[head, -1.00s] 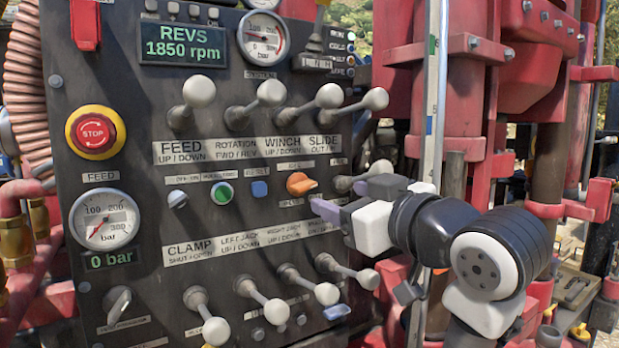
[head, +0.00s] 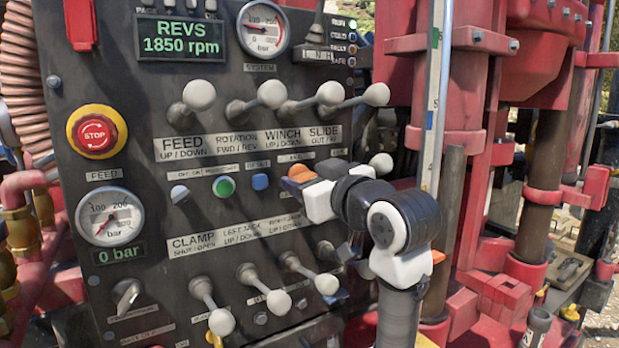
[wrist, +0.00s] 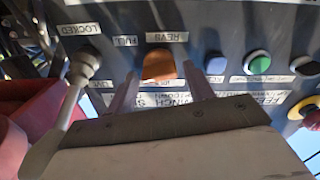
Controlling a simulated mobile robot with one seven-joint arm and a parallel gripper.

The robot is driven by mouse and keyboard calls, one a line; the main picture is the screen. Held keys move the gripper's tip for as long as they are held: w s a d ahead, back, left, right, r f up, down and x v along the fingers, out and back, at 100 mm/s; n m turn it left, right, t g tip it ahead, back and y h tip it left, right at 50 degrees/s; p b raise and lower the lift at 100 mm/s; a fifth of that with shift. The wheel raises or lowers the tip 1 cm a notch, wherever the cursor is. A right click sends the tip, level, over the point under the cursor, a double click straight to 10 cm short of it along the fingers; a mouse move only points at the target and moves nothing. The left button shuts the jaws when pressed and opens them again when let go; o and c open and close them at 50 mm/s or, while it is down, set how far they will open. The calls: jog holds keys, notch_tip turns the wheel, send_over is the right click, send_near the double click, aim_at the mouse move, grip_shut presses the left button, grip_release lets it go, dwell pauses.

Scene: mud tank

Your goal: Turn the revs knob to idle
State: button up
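The orange revs knob (head: 300,173) is on the dark control panel (head: 60,130). In the head view my gripper (head: 318,198) covers its lower right part and my fingers are hidden. In the wrist view the orange knob (wrist: 158,65) sits by an upside-down REVS label (wrist: 166,37), with a FULL label beside it. My open gripper (wrist: 161,78) has one pale finger to each side of the knob, with gaps visible; I cannot tell how deep the fingertips reach. The revs display (head: 180,38) reads 1850 rpm.
Levers with pale ball ends stand above and below the knob, such as the slide lever (head: 376,94). A locked-label lever (wrist: 85,65) is close beside my gripper. A blue button (head: 260,181), a green button (head: 224,187) and a red stop button (head: 97,134) lie left.

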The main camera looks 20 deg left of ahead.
jog(key=c, duration=0.8)
jog(key=shift+s+a+f+n+b, duration=0.15)
jog(key=shift+n+b, duration=1.55)
jog(key=shift+n, duration=2.15)
jog(key=shift+s+f+n+b, duration=0.1)
jog(key=shift+n+b, duration=1.55)
jog(key=shift+n, duration=2.2)
jog(key=o, duration=1)
